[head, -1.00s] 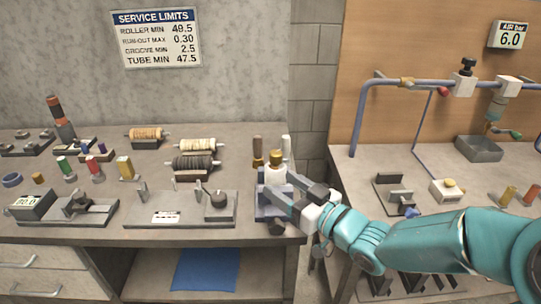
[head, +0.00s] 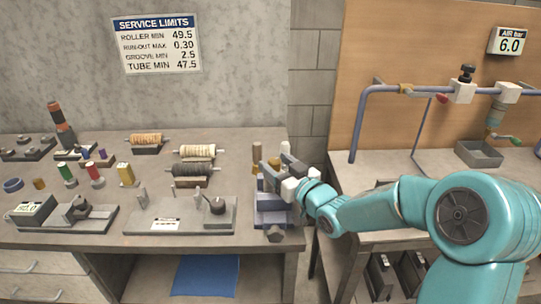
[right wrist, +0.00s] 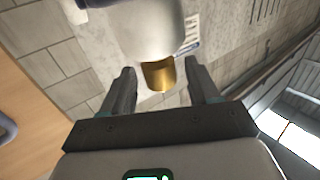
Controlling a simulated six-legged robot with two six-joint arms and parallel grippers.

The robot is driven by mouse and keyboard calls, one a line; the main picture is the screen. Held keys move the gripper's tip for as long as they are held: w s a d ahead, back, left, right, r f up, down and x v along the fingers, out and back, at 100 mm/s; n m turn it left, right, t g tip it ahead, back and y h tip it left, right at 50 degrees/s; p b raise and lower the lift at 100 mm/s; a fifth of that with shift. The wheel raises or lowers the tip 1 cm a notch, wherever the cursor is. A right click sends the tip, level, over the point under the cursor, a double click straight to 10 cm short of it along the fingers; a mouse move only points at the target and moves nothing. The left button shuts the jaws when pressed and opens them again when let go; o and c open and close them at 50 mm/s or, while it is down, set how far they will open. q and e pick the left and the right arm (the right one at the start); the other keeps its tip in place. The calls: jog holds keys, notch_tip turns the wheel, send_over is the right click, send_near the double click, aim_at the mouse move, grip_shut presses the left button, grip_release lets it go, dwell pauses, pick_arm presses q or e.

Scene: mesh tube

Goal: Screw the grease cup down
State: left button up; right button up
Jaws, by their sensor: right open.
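The grease cup shows in the right wrist view as a brass cap (right wrist: 158,75) on a rounded white body (right wrist: 148,25). It lies between the two fingers of my right gripper (right wrist: 160,85), with a gap on both sides. In the head view my right gripper (head: 277,170) is over the blue-grey fixture (head: 272,214) at the right end of the left bench. Its fingers hide most of the cup there. The gripper is open and holds nothing. My left gripper is not in view.
A gap separates this bench from the right bench, which bears a grey tray (head: 479,154).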

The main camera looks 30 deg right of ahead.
aim_at(272, 159)
jog(key=shift+w, duration=1.6)
jog(key=shift+a, duration=0.1)
jog(key=c, duration=1)
jog(key=shift+o, duration=0.2)
jog(key=m+h+b, duration=0.1)
jog(key=b, duration=0.1)
jog(key=m+h+b, duration=0.1)
jog(key=h+b, duration=0.1)
jog(key=shift+f+h, duration=0.25)
jog(key=shift+h, duration=0.05)
jog(key=shift+m+g+h+b, duration=0.3)
jog(key=shift+m+h+b, duration=0.2)
jog(key=shift+h+b, duration=0.1)
jog(key=shift+d+r+m+h, duration=0.2)
jog(key=shift+m+h, duration=0.3)
jog(key=shift+h, duration=0.2)
jog(key=m+h, duration=0.1)
jog(key=g+h+p, duration=0.1)
jog(key=shift+s+d+r+m+g+h, duration=0.1)
jog(key=shift+r+m+g+h, duration=0.05)
jog(key=shift+m+g+h, duration=0.2)
jog(key=m+g+h+p, duration=0.1)
jog(key=h, duration=0.1)
jog(key=m+g+h, duration=0.2)
jog(key=d+m+g+h+p, duration=0.1)
jog(key=m+g+h, duration=0.1)
jog(key=shift+s+p, duration=0.35)
jog(key=shift+m+g+h, duration=0.25)
jog(key=shift+m+g, duration=0.1)
